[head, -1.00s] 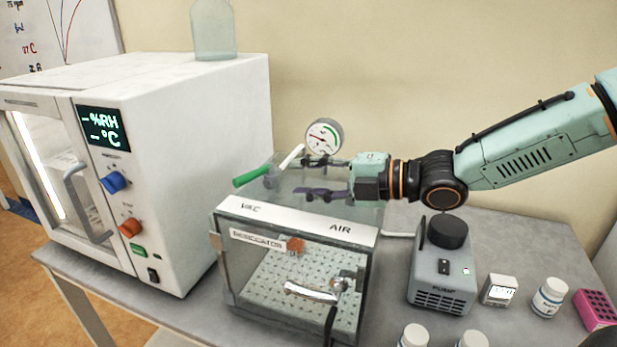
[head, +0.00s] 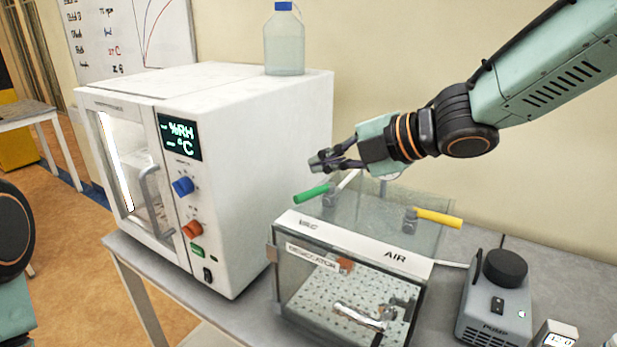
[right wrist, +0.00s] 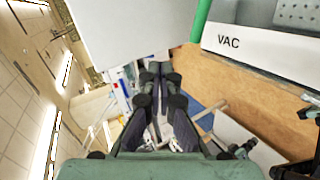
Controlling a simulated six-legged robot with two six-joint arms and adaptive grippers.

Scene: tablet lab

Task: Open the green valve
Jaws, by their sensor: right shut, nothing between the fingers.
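The green valve handle (head: 312,194) is on the left of the top of the clear desiccator box (head: 350,236), by the VAC label, and sticks out to the left. It also shows at the top of the right wrist view (right wrist: 200,22). My right gripper (head: 318,161) is in the air above and behind the green handle, apart from it, with its fingers pointing left. Its fingers (right wrist: 153,72) are together and hold nothing. Only a piece of my left arm shows at the left edge of the head view; its gripper is out of sight.
A white oven (head: 290,150) with a bottle (head: 284,45) on top is close on the left. A grey pump (head: 492,310) stands right.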

